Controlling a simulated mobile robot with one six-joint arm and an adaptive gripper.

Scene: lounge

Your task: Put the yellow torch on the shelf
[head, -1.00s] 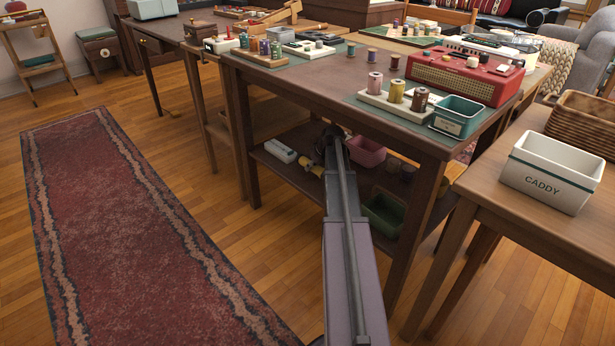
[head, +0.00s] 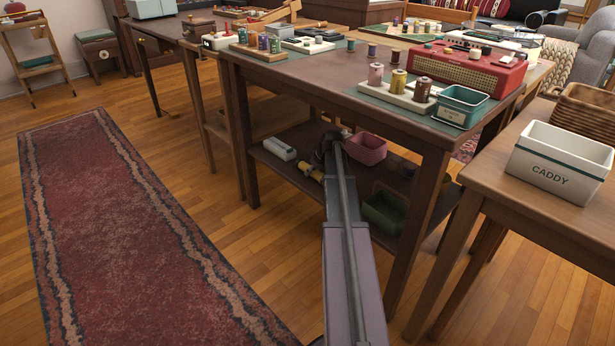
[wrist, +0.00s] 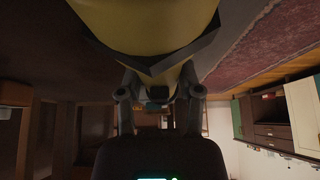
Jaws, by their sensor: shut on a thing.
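The yellow torch (wrist: 150,30) fills the top of the wrist view, a rounded yellow body with a dark angular band. My gripper (wrist: 159,92) is shut on it. In the head view my gripper (head: 330,152) is at the lower shelf (head: 285,178) under the dark wooden table, mostly hidden behind my own arm. A yellow part of the torch (head: 307,169) shows just left of my arm, low over the shelf. I cannot tell whether the torch touches the shelf board.
On the shelf are a white item (head: 280,149) to the left, a pink bin (head: 367,149) close right of my gripper and a green bin (head: 385,211) further right. The table top (head: 300,75) is close above. A caddy (head: 560,163) stands on the right-hand table.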

